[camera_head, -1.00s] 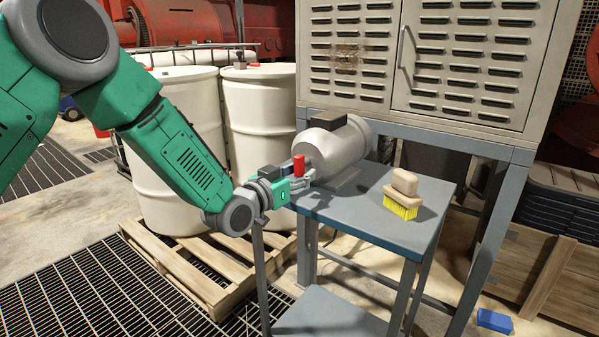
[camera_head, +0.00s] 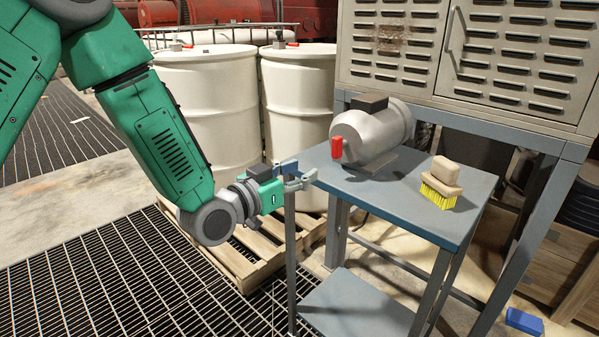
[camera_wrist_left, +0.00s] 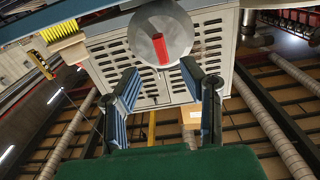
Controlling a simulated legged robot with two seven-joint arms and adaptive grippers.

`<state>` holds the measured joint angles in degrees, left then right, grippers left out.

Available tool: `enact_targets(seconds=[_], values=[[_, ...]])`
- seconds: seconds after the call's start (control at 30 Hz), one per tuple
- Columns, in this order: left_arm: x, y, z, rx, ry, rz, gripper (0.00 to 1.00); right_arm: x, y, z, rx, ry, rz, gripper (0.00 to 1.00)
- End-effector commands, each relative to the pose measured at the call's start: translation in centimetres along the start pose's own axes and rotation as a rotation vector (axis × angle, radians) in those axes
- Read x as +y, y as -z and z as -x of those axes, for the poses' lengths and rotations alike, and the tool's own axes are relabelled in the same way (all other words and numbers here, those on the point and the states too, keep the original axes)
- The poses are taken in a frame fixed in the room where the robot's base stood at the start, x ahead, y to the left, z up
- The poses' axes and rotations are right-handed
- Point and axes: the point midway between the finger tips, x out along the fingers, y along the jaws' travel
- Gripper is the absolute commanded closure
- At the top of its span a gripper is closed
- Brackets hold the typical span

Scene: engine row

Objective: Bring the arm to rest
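My left gripper (camera_head: 300,179) is at the left edge of the blue-grey table (camera_head: 405,215), a little below and left of the red handle. It also shows in the left wrist view (camera_wrist_left: 168,98), with its two fingers apart and nothing between them. The red handle (camera_head: 336,148) sticks out of the front of a grey cylindrical motor (camera_head: 378,135) lying on the table. The wrist view shows the red handle (camera_wrist_left: 160,48) beyond the fingertips, apart from them. My right gripper is not in view.
A brush (camera_head: 441,184) with yellow bristles stands on the table's right side. White drums (camera_head: 210,110) on a wooden pallet (camera_head: 255,255) stand behind my left arm. A louvred cabinet (camera_head: 470,50) rises behind the table. A blue block (camera_head: 524,321) lies on the floor.

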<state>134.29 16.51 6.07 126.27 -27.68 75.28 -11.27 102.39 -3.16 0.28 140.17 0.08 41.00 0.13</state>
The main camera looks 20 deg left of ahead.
Motion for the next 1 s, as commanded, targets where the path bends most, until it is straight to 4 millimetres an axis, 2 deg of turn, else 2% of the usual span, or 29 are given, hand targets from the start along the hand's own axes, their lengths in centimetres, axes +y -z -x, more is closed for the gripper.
enact_targets(seconds=[0.47,0.57,0.67,0.77,0.8,0.87,0.9,0.97,1.0], values=[[0.0,0.0,0.2,0.001,-0.001,0.0,0.64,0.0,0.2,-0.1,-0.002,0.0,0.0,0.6],[0.2,-0.8,0.3,-0.022,0.0,0.005,0.64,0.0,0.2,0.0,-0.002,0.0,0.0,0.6],[0.8,-4.0,1.2,-0.117,0.003,0.024,0.64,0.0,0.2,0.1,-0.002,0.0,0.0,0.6],[1.8,-9.6,3.3,-0.289,0.014,0.059,0.64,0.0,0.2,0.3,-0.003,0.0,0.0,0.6],[2.3,-12.3,4.6,-0.375,0.022,0.076,0.64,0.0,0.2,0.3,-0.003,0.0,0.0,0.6],[3.1,-16.2,7.0,-0.507,0.036,0.102,0.64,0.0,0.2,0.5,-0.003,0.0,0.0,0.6],[3.6,-18.7,8.8,-0.596,0.047,0.118,0.64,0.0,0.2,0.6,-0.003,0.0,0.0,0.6],[4.5,-22.1,11.9,-0.728,0.065,0.142,0.64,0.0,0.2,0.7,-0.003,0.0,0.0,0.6],[5.0,-24.1,14.2,-0.816,0.078,0.155,0.64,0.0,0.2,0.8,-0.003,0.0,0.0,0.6]])
